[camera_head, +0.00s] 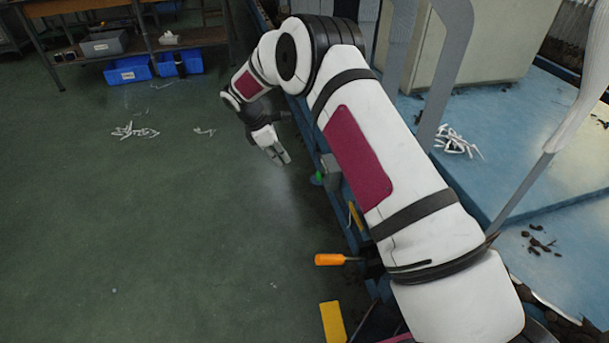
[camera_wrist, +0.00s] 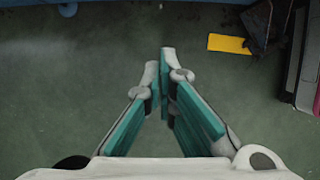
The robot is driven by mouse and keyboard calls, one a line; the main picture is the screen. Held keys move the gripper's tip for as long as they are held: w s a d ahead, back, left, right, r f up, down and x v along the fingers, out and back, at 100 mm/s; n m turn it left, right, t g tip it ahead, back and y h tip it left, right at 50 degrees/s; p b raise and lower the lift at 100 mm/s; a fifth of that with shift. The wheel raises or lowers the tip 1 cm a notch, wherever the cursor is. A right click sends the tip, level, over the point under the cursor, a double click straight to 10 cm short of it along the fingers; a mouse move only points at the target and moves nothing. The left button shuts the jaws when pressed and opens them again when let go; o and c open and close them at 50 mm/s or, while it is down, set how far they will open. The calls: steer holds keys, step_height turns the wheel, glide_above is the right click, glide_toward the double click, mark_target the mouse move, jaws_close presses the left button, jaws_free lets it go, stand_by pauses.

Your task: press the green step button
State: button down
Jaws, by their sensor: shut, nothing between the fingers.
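The green step button (camera_head: 317,178) shows in the head view as a small green spot on the side of the blue machine, beside a grey box (camera_head: 331,172). My gripper (camera_head: 284,160) is to the upper left of the button, apart from it, with its fingers pointing down and to the right. In the wrist view my gripper (camera_wrist: 165,52) has its fingertips together with nothing between them. The button does not show clearly in the wrist view.
An orange handle (camera_head: 329,259) sticks out from the machine below the button. A yellow plate (camera_head: 332,322) lies nearer; a yellow piece (camera_wrist: 229,44) shows in the wrist view. Sock boards stand on the blue table (camera_head: 505,150). Green floor to the left is mostly clear.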

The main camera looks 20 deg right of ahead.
mark_target(320, 176)
steer(key=d+f+b, duration=0.4)
steer(key=d+f, duration=0.3)
steer(key=f, duration=0.2)
steer(key=shift+d, duration=0.4)
stand_by(0.4)
